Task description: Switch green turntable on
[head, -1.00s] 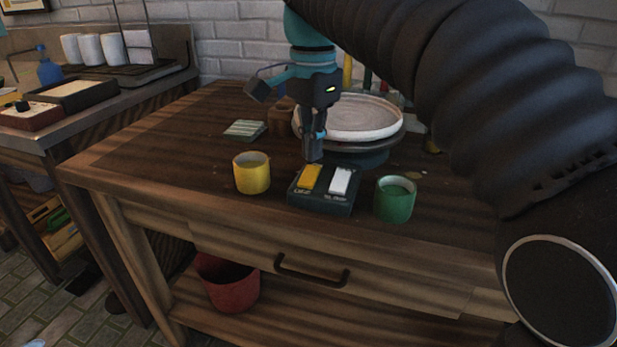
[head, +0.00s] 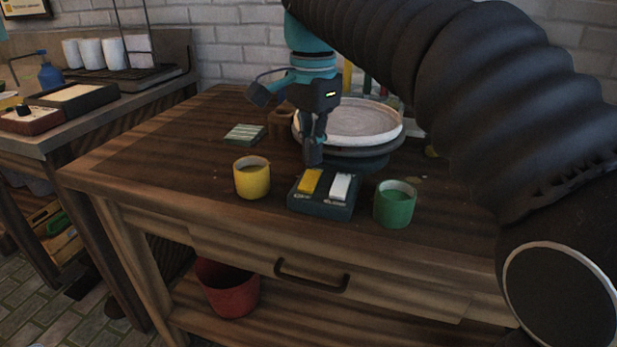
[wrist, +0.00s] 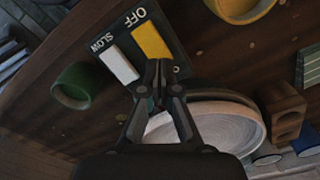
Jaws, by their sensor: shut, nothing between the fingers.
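A dark switch box (head: 322,209) stands near the front edge of the wooden table, with a yellow rocker (head: 311,182) on the left and a white rocker (head: 340,187) on the right. The wrist view shows the yellow rocker (wrist: 151,41) beside "OFF" and the white rocker (wrist: 119,64) beside "SLOW". Behind the box is the turntable (head: 358,160), dark greenish, bearing a pale round plate (head: 357,122). My gripper (head: 312,160) is shut and empty, pointing down just behind the box. In the wrist view its fingertips (wrist: 160,66) overlap the box's edge; contact cannot be told.
A yellow cup (head: 252,180) stands left of the box and a green cup (head: 395,206) right of it. A striped tile (head: 245,133) and a brown block (head: 280,125) lie farther back. The table's left part is clear. A red bucket (head: 232,290) is below.

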